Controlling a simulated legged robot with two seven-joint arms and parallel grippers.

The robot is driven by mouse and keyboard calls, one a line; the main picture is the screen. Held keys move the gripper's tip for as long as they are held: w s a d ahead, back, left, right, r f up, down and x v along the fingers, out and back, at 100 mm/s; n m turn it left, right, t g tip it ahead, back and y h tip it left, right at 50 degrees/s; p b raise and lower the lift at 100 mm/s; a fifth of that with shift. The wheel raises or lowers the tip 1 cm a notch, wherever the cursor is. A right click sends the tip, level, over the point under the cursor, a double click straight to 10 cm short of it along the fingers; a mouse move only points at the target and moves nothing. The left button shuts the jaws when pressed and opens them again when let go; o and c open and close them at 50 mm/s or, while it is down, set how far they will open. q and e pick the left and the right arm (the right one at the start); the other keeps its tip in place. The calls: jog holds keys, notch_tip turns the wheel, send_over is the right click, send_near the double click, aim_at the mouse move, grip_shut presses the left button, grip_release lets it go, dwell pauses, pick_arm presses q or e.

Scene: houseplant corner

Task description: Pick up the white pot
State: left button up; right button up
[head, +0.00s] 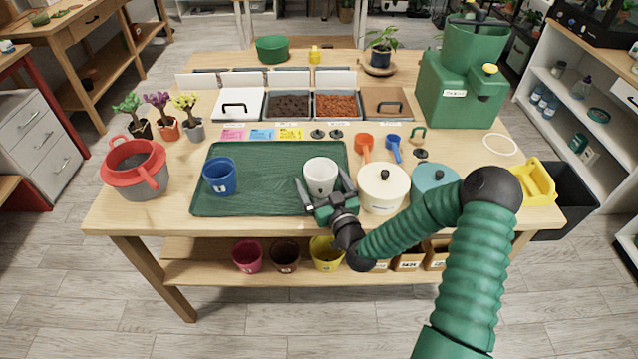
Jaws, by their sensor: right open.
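The white pot (320,175) stands upright on the right part of the dark green tray (265,165). My right gripper (322,190) is open, at the near side of the white pot, with one finger on the pot's left and one on its right. Whether the fingers touch the pot I cannot tell. The lower near side of the pot is partly hidden by the gripper. My left gripper does not show.
A blue pot (220,177) stands on the tray's left part. A cream lidded pot (382,189) stands close to the right of my gripper, with a teal lidded pot (433,178) beyond it. A red-and-grey watering can (137,168) stands at left. The tray's middle is clear.

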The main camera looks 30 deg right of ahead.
aim_at(323, 178)
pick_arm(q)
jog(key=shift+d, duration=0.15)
pick_arm(e)
jog(key=shift+d, duration=0.15)
jog(key=shift+s+d, duration=0.1)
jog(key=shift+d, duration=0.1)
jog(key=c, duration=0.4)
jog(key=shift+a, duration=0.2)
jog(key=c, duration=1.1)
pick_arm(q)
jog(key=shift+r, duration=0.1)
